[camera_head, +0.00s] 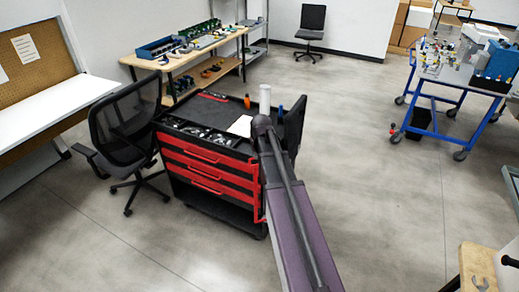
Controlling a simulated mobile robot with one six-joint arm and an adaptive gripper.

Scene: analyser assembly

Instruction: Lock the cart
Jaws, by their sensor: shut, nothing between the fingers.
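A black and red tool cart (212,181) stands left of centre, with several red drawers facing the front left; they look closed. My arm reaches up from the bottom edge and ends in front of the cart's right part, covering some of its top and right side. My gripper does not show; the end of my arm hides that area. A red upright strip (256,192) shows at the cart's front right corner. A second, blue-framed cart (426,117) on casters stands at the right, loaded with parts. No lock state can be made out.
A black office chair (124,140) stands close to the cart's left side. A white-topped bench (48,112) is at the left, and a wooden workbench (175,62) is behind. The grey floor right of my arm is open up to the blue cart.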

